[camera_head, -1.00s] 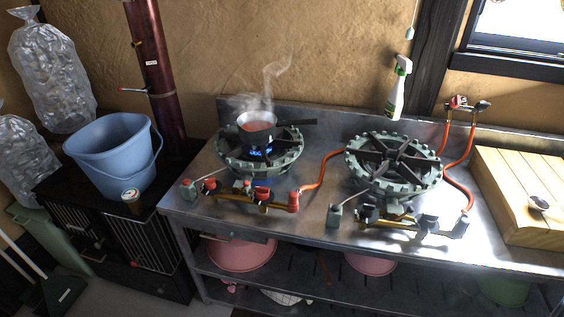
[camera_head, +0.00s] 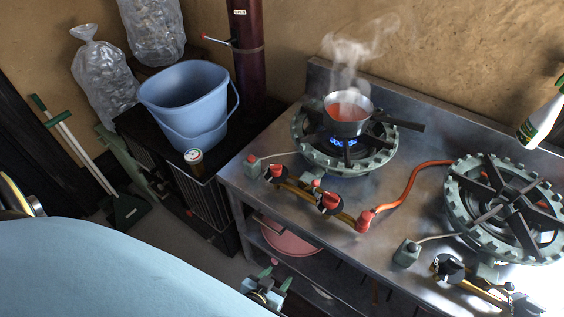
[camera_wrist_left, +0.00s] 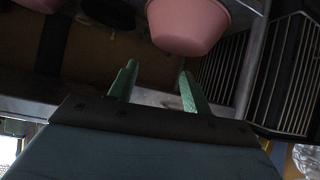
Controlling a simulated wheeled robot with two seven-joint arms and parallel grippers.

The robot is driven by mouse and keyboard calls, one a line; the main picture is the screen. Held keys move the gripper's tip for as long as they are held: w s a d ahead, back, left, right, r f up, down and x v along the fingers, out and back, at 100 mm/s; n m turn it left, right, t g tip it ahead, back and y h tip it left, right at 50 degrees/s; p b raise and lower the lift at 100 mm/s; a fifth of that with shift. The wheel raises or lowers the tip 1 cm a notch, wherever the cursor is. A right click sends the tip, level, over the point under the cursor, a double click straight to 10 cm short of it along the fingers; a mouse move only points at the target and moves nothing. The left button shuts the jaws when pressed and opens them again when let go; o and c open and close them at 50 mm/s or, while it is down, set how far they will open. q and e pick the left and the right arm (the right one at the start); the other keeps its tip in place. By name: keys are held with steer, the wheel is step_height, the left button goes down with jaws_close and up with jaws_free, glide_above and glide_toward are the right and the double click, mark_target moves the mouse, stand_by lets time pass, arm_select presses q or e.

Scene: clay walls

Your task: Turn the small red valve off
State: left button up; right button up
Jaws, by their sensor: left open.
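The left burner (camera_head: 385,160) is lit, with blue flame under a steaming pot (camera_head: 347,112) of red liquid. Along its front gas pipe sit red valve knobs: a left one (camera_head: 277,170), a small one (camera_head: 316,183), a middle one (camera_head: 330,201) and a right one (camera_head: 366,219) by the orange hose. I cannot tell for certain which is the small red valve. My left gripper (camera_head: 272,272) is low in front of the counter, below the knobs and apart from them. In the left wrist view its green fingers (camera_wrist_left: 155,86) are spread and empty. My right gripper is not in view.
The metal counter (camera_head: 415,240) has a front edge above my left gripper. A pink basin (camera_head: 290,240) is on the shelf below. A second burner (camera_head: 510,210) stands right. A blue bucket (camera_head: 185,100) and a small gauge (camera_head: 194,157) are left. A red-handled lever (camera_head: 217,40) is on the pipe.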

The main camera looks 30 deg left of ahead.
arm_select(q)
steer(key=w+a+r+n+t+y, duration=0.1)
steer(key=w+a+r+t+y, duration=0.15)
steer(key=r, duration=0.45)
steer(key=w+a+r+n+t+y, duration=0.1)
steer(key=w+r+t, duration=0.1)
steer(key=w+r, duration=0.3)
steer(key=n+t+y+p, duration=0.1)
steer(key=n+y, duration=0.1)
glide_toward(275, 173)
steer(key=b+x, duration=0.1)
steer(key=x, duration=0.9)
steer(key=shift+f, duration=0.1)
steer(key=shift+x, duration=0.8)
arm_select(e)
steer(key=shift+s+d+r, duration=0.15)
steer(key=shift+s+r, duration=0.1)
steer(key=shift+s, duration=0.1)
arm_select(q)
steer(key=c, duration=0.9)
steer(key=shift+a+t, duration=0.1)
steer(key=shift+t, duration=0.15)
